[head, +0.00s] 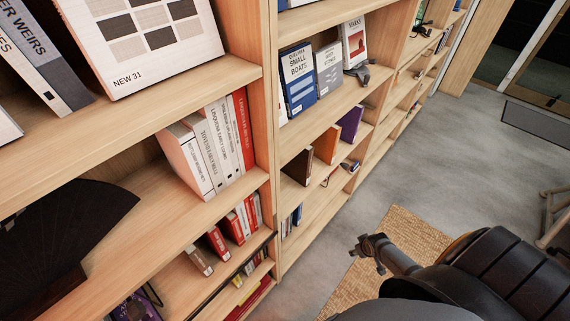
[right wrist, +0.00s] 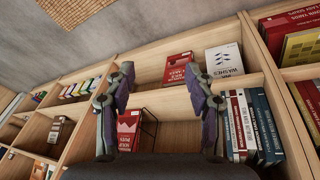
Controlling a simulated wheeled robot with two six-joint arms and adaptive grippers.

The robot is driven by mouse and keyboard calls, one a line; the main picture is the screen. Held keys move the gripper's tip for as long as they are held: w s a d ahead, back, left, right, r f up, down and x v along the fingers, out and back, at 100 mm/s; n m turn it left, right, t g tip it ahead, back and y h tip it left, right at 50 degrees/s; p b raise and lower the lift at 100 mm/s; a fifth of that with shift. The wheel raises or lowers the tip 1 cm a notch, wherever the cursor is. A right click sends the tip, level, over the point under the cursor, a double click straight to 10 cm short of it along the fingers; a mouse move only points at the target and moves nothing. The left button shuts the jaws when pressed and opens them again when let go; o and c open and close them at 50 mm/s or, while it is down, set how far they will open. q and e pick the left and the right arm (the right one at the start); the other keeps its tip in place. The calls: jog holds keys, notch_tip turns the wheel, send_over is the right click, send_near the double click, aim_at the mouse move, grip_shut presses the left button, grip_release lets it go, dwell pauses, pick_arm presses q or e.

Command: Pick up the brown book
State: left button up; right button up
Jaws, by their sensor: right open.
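In the head view a brown book (head: 297,166) stands upright on a middle shelf of the bookcase, left of an orange-brown book (head: 327,143) and a purple book (head: 351,122). My right gripper (head: 367,243) is out over the woven mat, right of the shelves and well apart from the brown book. In the right wrist view its two fingers (right wrist: 160,92) are spread with nothing held between them. A brownish item (right wrist: 60,131) stands on a shelf at the left there; I cannot tell if it is the brown book. My left gripper is in neither view.
The wooden bookcase (head: 268,150) runs along the left, with white and red books (head: 220,140) and blue books (head: 298,75). A dark fan (head: 65,235) sits on a near shelf. The grey floor (head: 440,150) is clear beside the woven mat (head: 400,232).

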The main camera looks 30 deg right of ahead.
aim_at(310, 166)
jog(key=w+d+r+n+t+y+b, duration=0.15)
jog(key=w+d+r, duration=0.25)
jog(key=w+r, duration=1.1)
jog(key=w+a+r+n+y, duration=0.1)
jog(key=a+r+n, duration=0.1)
jog(key=a+r, duration=0.35)
jog(key=w+a+r+n+y, duration=0.1)
jog(key=a+r+n, duration=0.15)
jog(key=r, duration=0.55)
jog(key=shift+m, duration=0.4)
jog(key=w+a, duration=0.1)
jog(key=w, duration=0.2)
jog(key=w+a, duration=0.2)
jog(key=w, duration=0.2)
jog(key=w+a, duration=0.1)
jog(key=w, duration=0.3)
jog(key=shift+a+r, duration=0.1)
jog(key=shift+a, duration=0.05)
jog(key=x, duration=0.3)
jog(key=shift+s+f+g, duration=0.1)
jog(key=shift+f+g, duration=0.15)
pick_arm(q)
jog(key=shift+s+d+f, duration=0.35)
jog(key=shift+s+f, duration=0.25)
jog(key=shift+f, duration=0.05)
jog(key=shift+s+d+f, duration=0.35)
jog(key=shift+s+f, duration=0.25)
pick_arm(e)
jog(key=shift+s, duration=0.1)
